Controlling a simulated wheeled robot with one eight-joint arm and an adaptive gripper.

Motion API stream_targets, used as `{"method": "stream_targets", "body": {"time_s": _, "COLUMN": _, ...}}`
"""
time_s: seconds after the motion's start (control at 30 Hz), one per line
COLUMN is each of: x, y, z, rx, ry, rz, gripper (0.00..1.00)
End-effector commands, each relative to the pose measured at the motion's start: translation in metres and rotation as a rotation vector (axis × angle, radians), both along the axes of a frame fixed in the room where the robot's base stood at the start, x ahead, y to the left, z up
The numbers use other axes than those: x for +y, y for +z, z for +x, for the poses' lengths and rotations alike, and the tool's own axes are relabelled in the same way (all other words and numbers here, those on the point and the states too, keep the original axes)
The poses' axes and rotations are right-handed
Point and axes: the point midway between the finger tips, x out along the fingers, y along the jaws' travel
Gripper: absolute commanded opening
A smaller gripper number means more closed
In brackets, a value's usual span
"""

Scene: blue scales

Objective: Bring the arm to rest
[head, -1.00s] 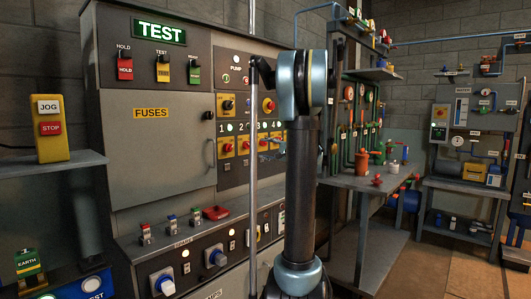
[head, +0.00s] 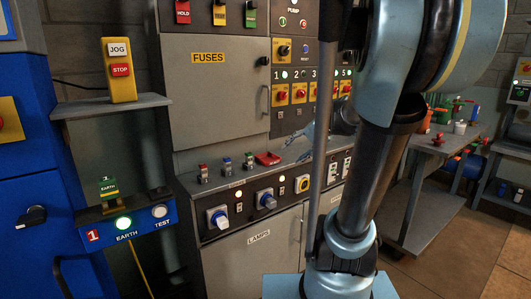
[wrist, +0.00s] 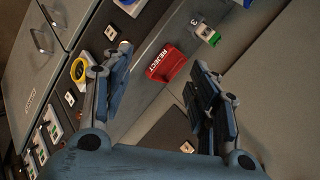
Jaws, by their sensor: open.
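My gripper (wrist: 160,60) shows in the wrist view with its two dark blue fingers spread apart and nothing between them. Beyond the fingers is the small red REJECT tray (wrist: 172,62) on the panel's ledge; I see no contact with it. In the head view my arm (head: 375,170) stands large at the right of centre and leans. It hides part of the panel. My gripper shows there only partly, in front of the grey panel, to the right of the red tray (head: 267,158).
The grey panel has a FUSES door (head: 215,90), a LAMPS door (head: 265,262) and blue knobs (head: 217,217) below the ledge. A yellow JOG/STOP box (head: 119,70) stands on a shelf at left, above a blue EARTH box (head: 130,228). Floor (head: 475,255) is clear at right.

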Motion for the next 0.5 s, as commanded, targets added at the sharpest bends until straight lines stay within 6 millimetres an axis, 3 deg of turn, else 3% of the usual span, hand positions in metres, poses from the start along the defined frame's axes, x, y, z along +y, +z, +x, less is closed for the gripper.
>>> {"method": "stream_targets", "body": {"time_s": 0.03, "x": 0.002, "y": -0.012, "z": -0.020, "rx": 0.014, "ry": 0.029, "rz": -0.051, "gripper": 0.54}}
{"method": "stream_targets", "body": {"time_s": 0.23, "x": -0.007, "y": -0.059, "z": -0.088, "rx": 0.070, "ry": 0.133, "rz": -0.266, "gripper": 0.54}}
{"method": "stream_targets", "body": {"time_s": 0.5, "x": -0.041, "y": -0.116, "z": -0.168, "rx": 0.138, "ry": 0.260, "rz": -0.551, "gripper": 0.54}}
